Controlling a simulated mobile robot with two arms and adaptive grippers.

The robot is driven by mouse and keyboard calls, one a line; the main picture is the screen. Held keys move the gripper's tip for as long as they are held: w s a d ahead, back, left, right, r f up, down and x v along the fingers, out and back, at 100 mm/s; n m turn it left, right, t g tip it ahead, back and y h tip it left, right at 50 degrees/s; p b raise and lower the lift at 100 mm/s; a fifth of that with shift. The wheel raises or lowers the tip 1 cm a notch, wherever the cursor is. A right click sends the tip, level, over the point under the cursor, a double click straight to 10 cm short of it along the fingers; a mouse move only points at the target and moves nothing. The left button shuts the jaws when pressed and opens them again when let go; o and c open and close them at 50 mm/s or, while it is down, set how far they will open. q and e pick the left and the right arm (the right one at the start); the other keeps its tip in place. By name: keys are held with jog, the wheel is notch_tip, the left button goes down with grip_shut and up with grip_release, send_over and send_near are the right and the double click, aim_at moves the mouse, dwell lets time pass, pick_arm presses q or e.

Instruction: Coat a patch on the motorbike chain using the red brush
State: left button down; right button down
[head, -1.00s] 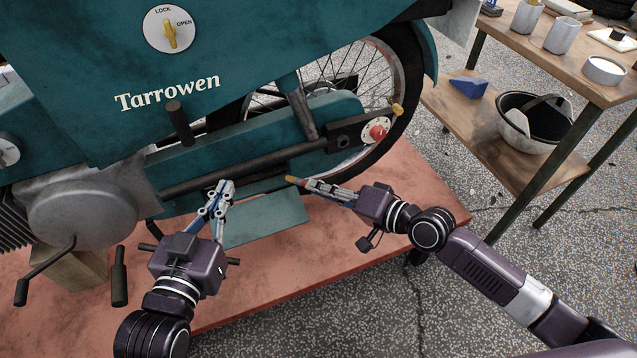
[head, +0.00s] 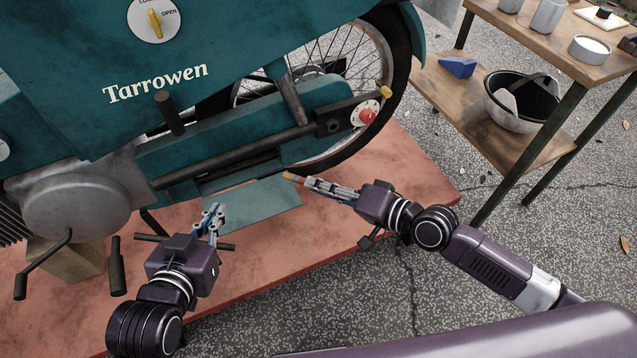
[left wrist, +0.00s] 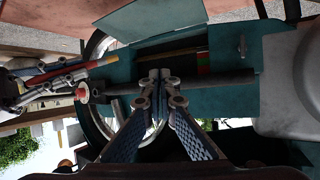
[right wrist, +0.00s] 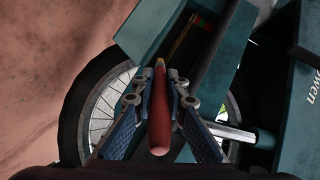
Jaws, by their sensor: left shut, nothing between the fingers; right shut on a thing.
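The motorbike's teal chain case (head: 215,143) runs low along its side, with a teal flap (head: 262,203) hanging open below it. My right gripper (head: 312,184) is shut on the red brush (right wrist: 159,115), whose tan tip points left towards the flap, apart from the case. The brush also shows in the left wrist view (left wrist: 45,74). My left gripper (head: 213,213) is shut and empty, left of the flap.
The bike stands on a red platform (head: 345,215). A dark bar with a red knob (head: 368,116) crosses above the opening. Pedals (head: 115,265) are at lower left.

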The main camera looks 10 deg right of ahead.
jog(key=shift+s, duration=0.1)
